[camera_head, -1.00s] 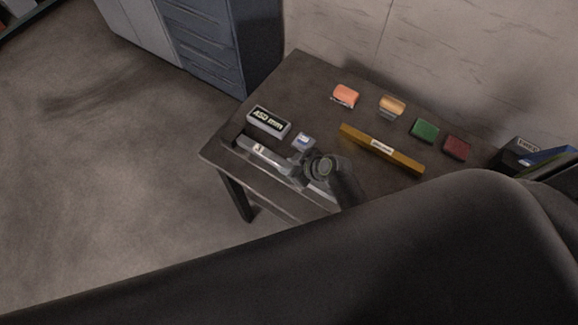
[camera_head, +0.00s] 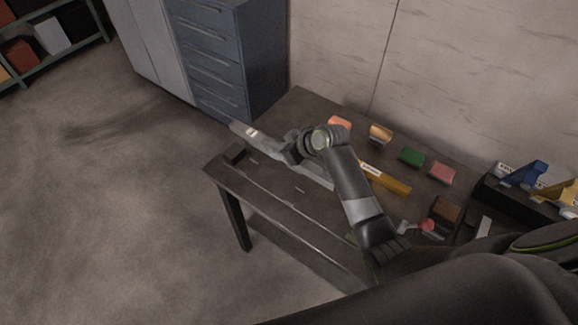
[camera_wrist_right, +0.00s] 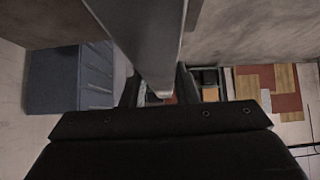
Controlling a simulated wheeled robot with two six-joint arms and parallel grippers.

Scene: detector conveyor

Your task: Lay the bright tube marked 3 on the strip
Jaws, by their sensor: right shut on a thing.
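The bright grey tube (camera_head: 270,140) is held above the left part of the table, with a pale label (camera_head: 251,132) too small to read now. It fills the top middle of the right wrist view (camera_wrist_right: 155,40). My right gripper (camera_head: 292,150) is shut around its middle; dark fingers show on both sides of it in the wrist view. A yellow-brown bar (camera_head: 388,179) with a white label lies on the table, partly hidden by my right arm. I cannot tell for sure which thing is the strip. My left gripper is out of view.
The dark table (camera_head: 270,190) has a bare front left part with a small dark block (camera_head: 235,154) at its end. Orange, tan, green (camera_head: 411,157) and red (camera_head: 442,173) blocks line the back. A blue-grey drawer cabinet (camera_head: 215,60) stands behind left.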

